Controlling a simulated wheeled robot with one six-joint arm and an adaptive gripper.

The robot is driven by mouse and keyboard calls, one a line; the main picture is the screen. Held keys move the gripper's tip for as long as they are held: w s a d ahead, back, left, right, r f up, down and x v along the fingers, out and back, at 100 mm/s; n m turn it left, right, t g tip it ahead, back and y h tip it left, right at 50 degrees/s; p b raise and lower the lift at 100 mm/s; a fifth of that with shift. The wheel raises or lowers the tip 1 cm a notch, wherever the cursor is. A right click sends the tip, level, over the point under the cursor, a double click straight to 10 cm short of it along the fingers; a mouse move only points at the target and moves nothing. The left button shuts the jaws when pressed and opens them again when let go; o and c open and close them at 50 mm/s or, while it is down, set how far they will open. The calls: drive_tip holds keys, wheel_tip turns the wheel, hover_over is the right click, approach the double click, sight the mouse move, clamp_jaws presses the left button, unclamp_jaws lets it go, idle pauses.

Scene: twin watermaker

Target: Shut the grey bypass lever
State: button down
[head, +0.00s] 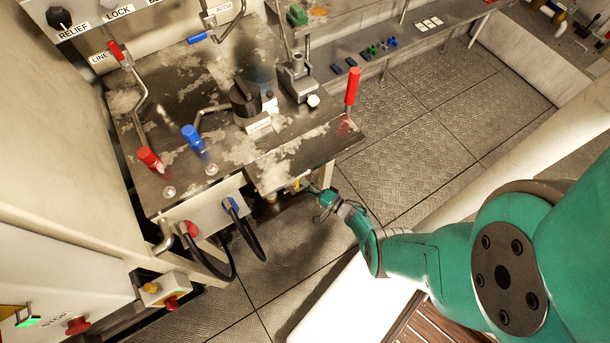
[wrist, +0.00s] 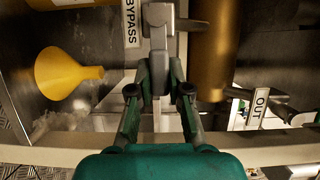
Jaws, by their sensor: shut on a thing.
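The grey bypass lever (wrist: 158,40) is in the upper middle of the wrist view, beside a white label (wrist: 131,22) reading BYPASS. My gripper (wrist: 160,84) is shut on the lever's lower end, with one finger on each side. In the head view my gripper (head: 316,194) reaches in at the front edge of the worn metal bench (head: 290,172). The lever cannot be made out there, and the fingertips are partly hidden by the bench.
In the wrist view a yellow funnel (wrist: 68,74) is at left, a brass-coloured cylinder (wrist: 213,50) at right, and an OUT label (wrist: 257,108) further right. A red upright handle (head: 352,86) and blue handle (head: 193,137) stand on the bench. Floor (head: 430,120) beyond is clear.

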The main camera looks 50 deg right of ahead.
drive_tip(key=c, duration=1.1)
unclamp_jaws()
drive_tip(key=shift+s, duration=0.1)
drive_tip(key=shift+s+d, duration=0.2)
drive_tip(key=shift+s, duration=1.65)
drive_tip(key=shift+s+d, duration=0.2)
drive_tip(key=shift+s, duration=1.6)
